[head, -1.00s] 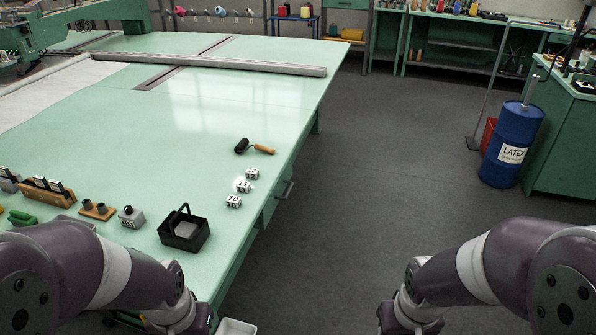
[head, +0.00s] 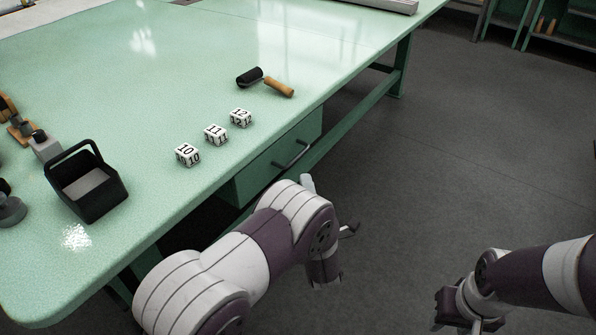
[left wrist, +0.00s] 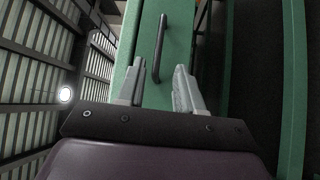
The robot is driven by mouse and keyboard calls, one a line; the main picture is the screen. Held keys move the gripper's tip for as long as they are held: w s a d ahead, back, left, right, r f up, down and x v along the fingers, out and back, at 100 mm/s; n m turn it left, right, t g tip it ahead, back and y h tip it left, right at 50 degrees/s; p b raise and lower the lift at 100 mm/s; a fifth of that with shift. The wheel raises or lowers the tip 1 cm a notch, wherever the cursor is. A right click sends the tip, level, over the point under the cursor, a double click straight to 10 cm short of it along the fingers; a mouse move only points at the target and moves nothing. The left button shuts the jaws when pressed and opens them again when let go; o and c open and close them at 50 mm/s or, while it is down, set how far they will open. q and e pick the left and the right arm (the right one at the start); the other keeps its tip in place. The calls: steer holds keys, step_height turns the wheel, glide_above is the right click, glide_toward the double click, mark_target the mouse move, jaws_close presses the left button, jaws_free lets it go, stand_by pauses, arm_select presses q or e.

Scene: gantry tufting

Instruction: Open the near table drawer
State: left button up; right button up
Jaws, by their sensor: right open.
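In the left wrist view the drawer front (left wrist: 178,40) fills the middle, and the handle (left wrist: 159,48) stands ahead of my left gripper (left wrist: 159,68). That gripper is open, its two pale fingers apart and pointing at the handle, with nothing held. In the head view my left arm largely hides its hand. My right gripper (head: 445,308) is low at the right, open and away from the table.
On the green table (head: 170,75) are three numbered cubes (head: 215,134), a roller with a wooden handle (head: 264,81) and a black carrier (head: 87,183). A table leg (head: 401,66) and a low rail stand beyond the drawer. The floor to the right (head: 480,160) is clear.

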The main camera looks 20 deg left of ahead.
mark_target(298, 155)
arm_select(q)
steer(key=b+x, duration=0.1)
steer(key=x, duration=0.9)
steer(key=shift+w+a+b, duration=0.15)
steer(key=shift+w+b, duration=0.2)
steer(key=shift+b, duration=0.05)
jaws_close()
